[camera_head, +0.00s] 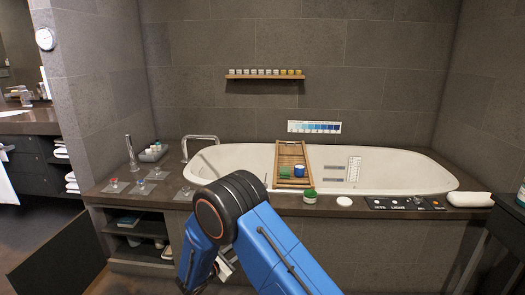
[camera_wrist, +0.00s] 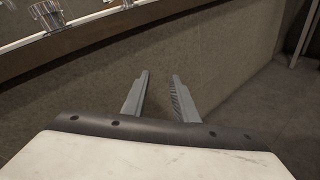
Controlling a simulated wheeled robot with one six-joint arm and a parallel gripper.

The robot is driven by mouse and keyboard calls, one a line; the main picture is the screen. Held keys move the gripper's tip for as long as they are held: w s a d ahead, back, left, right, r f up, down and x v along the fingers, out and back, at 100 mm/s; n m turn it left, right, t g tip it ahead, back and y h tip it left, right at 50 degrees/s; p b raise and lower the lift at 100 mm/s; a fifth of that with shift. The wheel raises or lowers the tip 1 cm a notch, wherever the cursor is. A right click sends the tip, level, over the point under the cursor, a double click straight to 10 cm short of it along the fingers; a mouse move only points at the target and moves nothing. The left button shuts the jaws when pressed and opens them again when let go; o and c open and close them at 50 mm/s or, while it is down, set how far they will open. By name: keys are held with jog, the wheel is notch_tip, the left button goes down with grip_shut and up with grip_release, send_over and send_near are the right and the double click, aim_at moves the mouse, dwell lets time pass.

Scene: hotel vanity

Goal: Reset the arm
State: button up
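My blue arm crosses the lower middle of the head view, bent at a dark joint, in front of the bathtub's side. My gripper (camera_wrist: 159,82) shows in the wrist view with its two grey fingers apart and nothing between them. The fingers point toward the grey side panel and the floor. In the head view the gripper is mostly hidden behind my arm, with only a light part showing beside it.
The white bathtub (camera_head: 232,158) has a wooden tray (camera_head: 291,149) across it, holding a blue cup (camera_head: 299,171). A green-topped jar (camera_head: 309,195), a white disc (camera_head: 344,201) and a rolled towel (camera_head: 470,199) sit on the front ledge. An open shelf (camera_head: 135,228) stands at left.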

jog(key=s+d+r+m+g, duration=0.3)
jog(key=s+d+r+m, duration=0.15)
jog(key=d+r, duration=0.5)
jog(key=s+d+r+m+g, duration=0.4)
jog(key=s+d+r, duration=0.15)
jog(key=d, duration=0.65)
jog(key=s+d+r+m+g, duration=0.3)
jog(key=s+d+r+m, duration=0.1)
jog(key=d+r, duration=0.5)
jog(key=s+d+r+m+g+y, duration=0.1)
jog(key=s+d+r+m+y, duration=0.15)
jog(key=s+d, duration=0.4)
jog(key=s+d+r+m+y, duration=0.2)
jog(key=s+d+m, duration=0.1)
jog(key=s, duration=0.6)
jog(key=s+a+r+m+t+y, duration=0.1)
jog(key=s+m+y, duration=0.4)
jog(key=s, duration=0.9)
jog(key=shift+s+a+r+m+t, duration=0.2)
jog(key=shift+s+m+t, duration=0.1)
jog(key=shift+m+t, duration=0.5)
